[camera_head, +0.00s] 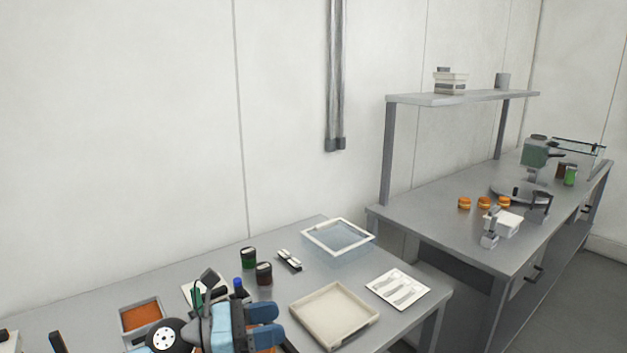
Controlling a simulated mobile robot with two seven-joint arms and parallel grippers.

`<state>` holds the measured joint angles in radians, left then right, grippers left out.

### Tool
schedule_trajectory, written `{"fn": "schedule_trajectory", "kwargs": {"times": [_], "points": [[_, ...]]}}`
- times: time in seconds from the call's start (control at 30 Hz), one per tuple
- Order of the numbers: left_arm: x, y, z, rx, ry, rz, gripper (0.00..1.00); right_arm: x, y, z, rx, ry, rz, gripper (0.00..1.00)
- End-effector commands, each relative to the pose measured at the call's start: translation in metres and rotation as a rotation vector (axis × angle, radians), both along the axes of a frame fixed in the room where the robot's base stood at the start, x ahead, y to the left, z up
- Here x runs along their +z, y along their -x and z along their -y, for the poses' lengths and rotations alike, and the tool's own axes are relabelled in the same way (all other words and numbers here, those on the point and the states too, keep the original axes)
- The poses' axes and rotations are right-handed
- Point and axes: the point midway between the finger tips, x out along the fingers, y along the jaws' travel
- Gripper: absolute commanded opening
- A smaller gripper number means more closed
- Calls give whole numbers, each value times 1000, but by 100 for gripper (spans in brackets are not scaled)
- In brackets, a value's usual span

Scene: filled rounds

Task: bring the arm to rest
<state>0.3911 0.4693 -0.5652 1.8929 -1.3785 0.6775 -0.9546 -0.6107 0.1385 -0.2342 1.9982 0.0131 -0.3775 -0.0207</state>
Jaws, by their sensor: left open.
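My left gripper (270,324) is low in the head view, over the near grey table (80,312). Its two blue fingers point right and stand apart, with nothing seen between them. The gripper's body hides part of the table and of the things behind and below it. A beige tray (335,314) lies just right of the fingers, and it looks empty. My right gripper is out of view.
A tray of orange-brown material (141,316) is left of the gripper. A green-bodied jar (248,258) and a dark jar (264,274) stand behind it. A clear, white-rimmed bin (339,237) and a printed sheet (398,288) lie farther right. A second bench (450,240) stands beyond.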

Motion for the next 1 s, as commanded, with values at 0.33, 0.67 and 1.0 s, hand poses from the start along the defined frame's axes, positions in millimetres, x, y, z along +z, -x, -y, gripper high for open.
{"fn": "schedule_trajectory", "kwargs": {"times": [0.33,0.67,1.0], "points": [[5,18,-98,545,1158,-871,49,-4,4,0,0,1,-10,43],[-128,121,-185,1178,1972,-1657,49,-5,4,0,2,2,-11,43],[-182,225,-191,-1374,-1878,1653,49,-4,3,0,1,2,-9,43]]}}
